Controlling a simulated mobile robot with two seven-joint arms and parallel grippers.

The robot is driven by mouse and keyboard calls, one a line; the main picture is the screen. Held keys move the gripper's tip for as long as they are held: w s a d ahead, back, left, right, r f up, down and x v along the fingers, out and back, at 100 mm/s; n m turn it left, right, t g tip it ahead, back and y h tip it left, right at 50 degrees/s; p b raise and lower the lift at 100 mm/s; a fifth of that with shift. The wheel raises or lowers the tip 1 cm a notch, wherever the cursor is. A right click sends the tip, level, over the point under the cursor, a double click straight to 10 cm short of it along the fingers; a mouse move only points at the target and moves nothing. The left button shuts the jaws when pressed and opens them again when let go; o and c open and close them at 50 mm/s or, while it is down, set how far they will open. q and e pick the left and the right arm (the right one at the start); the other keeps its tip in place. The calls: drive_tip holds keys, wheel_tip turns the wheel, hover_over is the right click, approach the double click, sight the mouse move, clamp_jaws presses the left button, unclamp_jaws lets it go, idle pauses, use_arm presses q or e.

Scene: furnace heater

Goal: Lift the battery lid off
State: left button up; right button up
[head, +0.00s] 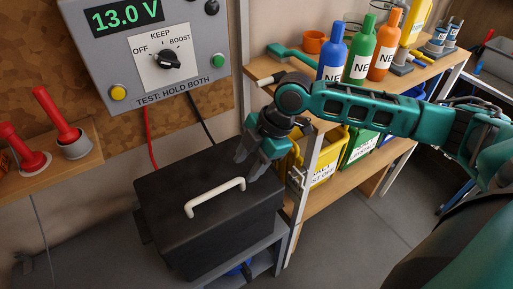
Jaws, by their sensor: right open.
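The battery lid is the black top (205,200) of a dark box, with a white handle (214,196) standing up from it. The lid sits on the box, which rests on a grey stand (262,262). My right gripper (249,168) comes in from the right and points down over the lid's back right part. It is open and empty, to the right of and behind the handle. I see no contact with the handle. My left gripper is not in view.
A grey charger panel (150,50) reading 13.0 V hangs above, with red and black cables running down behind the box. A left shelf (60,165) holds red-handled tools. A right shelf (335,175) holds bottles and bins close to my right arm. Floor is clear at front left.

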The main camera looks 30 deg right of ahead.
sight(238, 178)
drive_tip(key=x, duration=0.7)
drive_tip(key=shift+b, duration=0.35)
drive_tip(key=shift+c, duration=0.2)
clamp_jaws()
drive_tip(key=shift+c, duration=2.3)
unclamp_jaws()
drive_tip(key=shift+w+a+r, duration=0.1)
clamp_jaws()
